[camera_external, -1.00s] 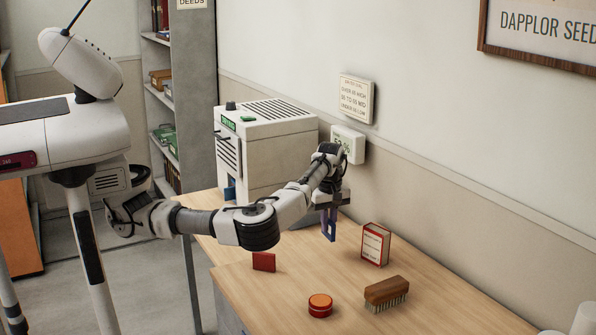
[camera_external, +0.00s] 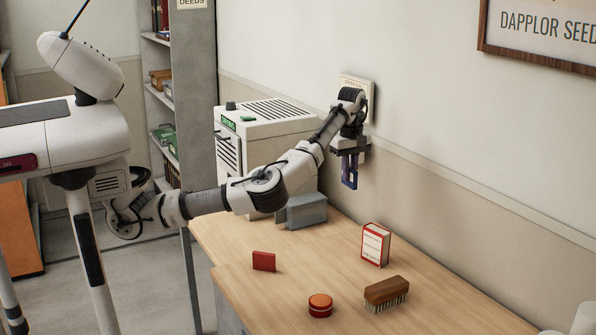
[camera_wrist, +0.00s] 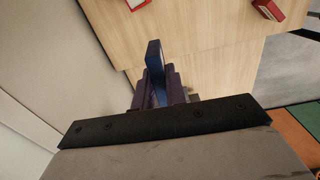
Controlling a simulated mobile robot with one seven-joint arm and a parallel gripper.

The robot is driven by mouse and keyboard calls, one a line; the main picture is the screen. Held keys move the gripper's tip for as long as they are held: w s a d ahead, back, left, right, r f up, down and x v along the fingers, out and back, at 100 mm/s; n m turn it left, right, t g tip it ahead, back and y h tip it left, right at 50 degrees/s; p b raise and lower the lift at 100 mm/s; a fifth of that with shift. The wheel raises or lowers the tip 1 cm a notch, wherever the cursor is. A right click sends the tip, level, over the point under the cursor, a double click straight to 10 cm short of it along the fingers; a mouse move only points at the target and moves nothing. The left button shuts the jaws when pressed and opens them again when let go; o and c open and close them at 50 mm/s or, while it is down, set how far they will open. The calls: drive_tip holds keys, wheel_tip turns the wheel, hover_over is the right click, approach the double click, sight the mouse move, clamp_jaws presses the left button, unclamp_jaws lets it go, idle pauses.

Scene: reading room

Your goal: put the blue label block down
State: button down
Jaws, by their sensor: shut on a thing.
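The blue label block (camera_external: 350,181) is held upright between the fingers of my gripper (camera_external: 349,168), raised above the wooden table near the wall. In the wrist view the blue label block (camera_wrist: 154,58) sticks out past the purple fingers of my gripper (camera_wrist: 155,85), which are shut on it. The table (camera_external: 290,265) lies below, with clear space between it and the block. The fingers hide part of the block.
A red-and-white box (camera_external: 375,245), a wooden brush (camera_external: 386,291), an orange round tin (camera_external: 320,305) and a red block (camera_external: 264,261) stand on the table. A grey object (camera_external: 306,211) stands beside the white machine (camera_external: 270,140). The table's middle is clear.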

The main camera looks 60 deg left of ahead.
drive_tip(key=w+f, duration=0.1)
drive_tip(key=f, duration=0.5)
drive_tip(key=w+f, duration=0.1)
drive_tip(key=f, duration=1.3)
drive_tip(key=shift+w+a+f, duration=0.2)
drive_tip(key=shift+w+a, duration=0.1)
drive_tip(key=shift+w, duration=0.1)
drive_tip(key=c, duration=1.4)
unclamp_jaws()
drive_tip(key=shift+f, duration=0.15)
drive_tip(key=shift+c, duration=0.2)
wheel_tip(320, 180, up, 12)
drive_tip(key=shift+r+b, duration=0.2)
drive_tip(key=shift+b, duration=0.2)
